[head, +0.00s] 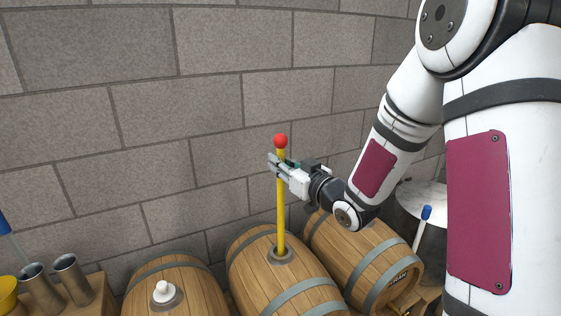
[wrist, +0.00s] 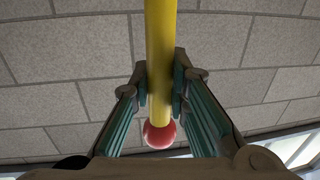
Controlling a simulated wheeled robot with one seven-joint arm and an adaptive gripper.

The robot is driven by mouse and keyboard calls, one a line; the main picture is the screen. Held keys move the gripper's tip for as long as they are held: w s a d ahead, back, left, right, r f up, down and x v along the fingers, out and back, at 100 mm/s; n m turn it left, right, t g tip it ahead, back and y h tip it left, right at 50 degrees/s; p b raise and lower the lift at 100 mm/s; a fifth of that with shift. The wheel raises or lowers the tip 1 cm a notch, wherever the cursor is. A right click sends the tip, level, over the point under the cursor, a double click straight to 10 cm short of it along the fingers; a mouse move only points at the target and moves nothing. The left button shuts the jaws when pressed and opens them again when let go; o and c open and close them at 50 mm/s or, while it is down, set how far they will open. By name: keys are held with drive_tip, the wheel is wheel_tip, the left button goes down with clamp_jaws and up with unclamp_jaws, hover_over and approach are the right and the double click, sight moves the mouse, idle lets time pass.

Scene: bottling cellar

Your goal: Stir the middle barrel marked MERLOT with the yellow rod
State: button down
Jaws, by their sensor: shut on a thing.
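The yellow rod (head: 281,212) with a red ball on its upper end (head: 281,140) stands nearly upright. Its lower end goes into the bung hole on top of the middle barrel (head: 265,270), so that end is hidden. Any MERLOT marking on this barrel is out of view. My gripper (head: 279,166) is shut on the rod just below the red ball. In the wrist view the rod (wrist: 161,60) runs between the two fingers, with the red ball (wrist: 159,136) nearest the palm.
A left barrel (head: 190,290) has a white bung (head: 163,291) in its top. A right barrel (head: 345,245) lies partly behind my arm. Metal cylinders (head: 70,275) and a yellow container (head: 8,294) stand at the left. A blue-tipped white rod (head: 423,228) leans at the right, by a drum. A block wall rises behind.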

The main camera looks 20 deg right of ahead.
drive_tip(key=shift+f+b, duration=0.6)
drive_tip(key=shift+f, duration=1.05)
drive_tip(key=b, duration=0.4)
hover_over(282, 220)
drive_tip(key=w, duration=0.1)
drive_tip(key=shift+f, duration=3.5)
drive_tip(key=shift+f, duration=0.1)
drive_tip(key=shift+f+b, duration=1.95)
drive_tip(key=shift+f, duration=1.45)
drive_tip(key=shift+a, duration=0.2)
